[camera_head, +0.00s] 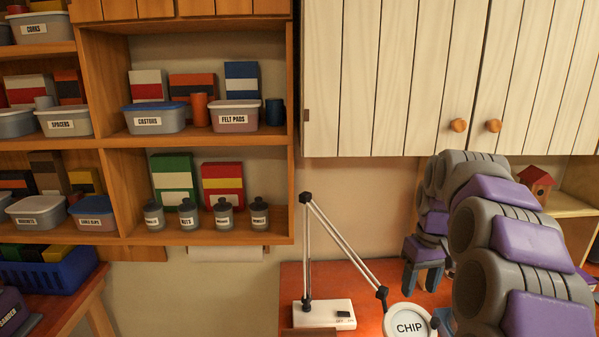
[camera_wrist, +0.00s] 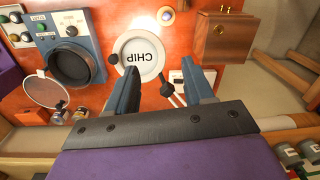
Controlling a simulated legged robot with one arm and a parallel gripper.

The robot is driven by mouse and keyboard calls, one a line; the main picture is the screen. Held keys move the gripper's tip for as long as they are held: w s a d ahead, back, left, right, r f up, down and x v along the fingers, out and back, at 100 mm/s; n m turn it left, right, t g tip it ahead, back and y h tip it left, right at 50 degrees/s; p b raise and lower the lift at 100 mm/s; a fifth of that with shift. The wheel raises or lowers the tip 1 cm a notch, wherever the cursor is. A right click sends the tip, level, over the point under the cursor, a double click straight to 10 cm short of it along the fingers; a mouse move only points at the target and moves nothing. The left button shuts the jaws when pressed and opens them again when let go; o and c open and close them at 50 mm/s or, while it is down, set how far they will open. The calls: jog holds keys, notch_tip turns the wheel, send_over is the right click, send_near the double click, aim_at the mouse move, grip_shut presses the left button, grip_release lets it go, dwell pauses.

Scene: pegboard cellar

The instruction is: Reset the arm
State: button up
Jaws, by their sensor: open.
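My gripper (camera_wrist: 162,92) shows in the wrist view with its two blue fingers apart and nothing between them. It is open above the orange-red table (camera_wrist: 190,40). The round white lamp head marked CHIP (camera_wrist: 140,52) lies beyond the fingertips in that view. In the head view my purple and grey arm bends over the right side, and my gripper (camera_head: 423,282) points down above the table, left of the arm's nearest links. The gap between the gripper and the table is hard to judge.
The lamp's arm (camera_head: 345,245) rises from a white base (camera_head: 324,314) left of my gripper. A wooden box (camera_wrist: 224,36) and a blue device with a dark round opening (camera_wrist: 70,62) stand on the table. A wall cabinet (camera_head: 420,80) hangs above; shelves with bins (camera_head: 155,118) are left.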

jog(key=s+a+f+b, duration=0.1)
jog(key=s+a+f, duration=0.3)
jog(key=s, duration=0.8)
jog(key=s+a+f+m+g+b, duration=0.1)
jog(key=s+a+f, duration=0.3)
jog(key=s, duration=0.8)
jog(key=s+a+f+m+b, duration=0.1)
jog(key=s+a+f, duration=0.3)
jog(key=s, duration=0.8)
jog(key=shift+a+f+h, duration=0.15)
jog(key=shift+f+h, duration=0.15)
jog(key=shift+f, duration=0.2)
